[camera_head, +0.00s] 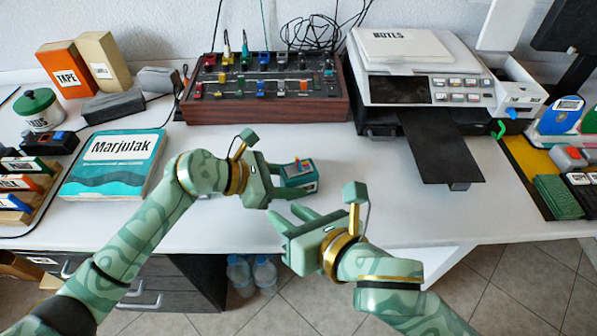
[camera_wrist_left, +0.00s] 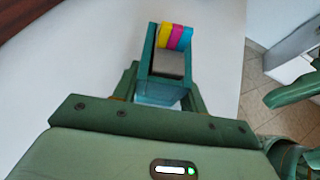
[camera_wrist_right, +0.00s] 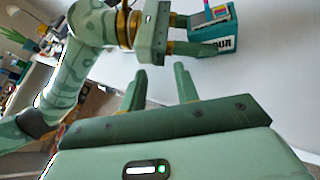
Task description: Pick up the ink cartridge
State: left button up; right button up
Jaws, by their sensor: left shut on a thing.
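A printer (camera_head: 425,75) with a dark output tray (camera_head: 440,150) stands at the back right. A wood-sided mixer box (camera_head: 262,108) is behind the cartridge. A teal book (camera_head: 112,165) lies at left. The desk (camera_head: 385,205) is clear around the grippers.

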aim_at(300, 163)
jog(key=w+d+r+t+h, duration=0.2)
jog(key=w+d+r+h, duration=0.15)
jog(key=d, duration=0.25)
jog(key=x, duration=0.7)
jog(key=a+x, duration=0.1)
jog(key=x, duration=0.3)
jog(key=shift+s, duration=0.1)
grip_shut()
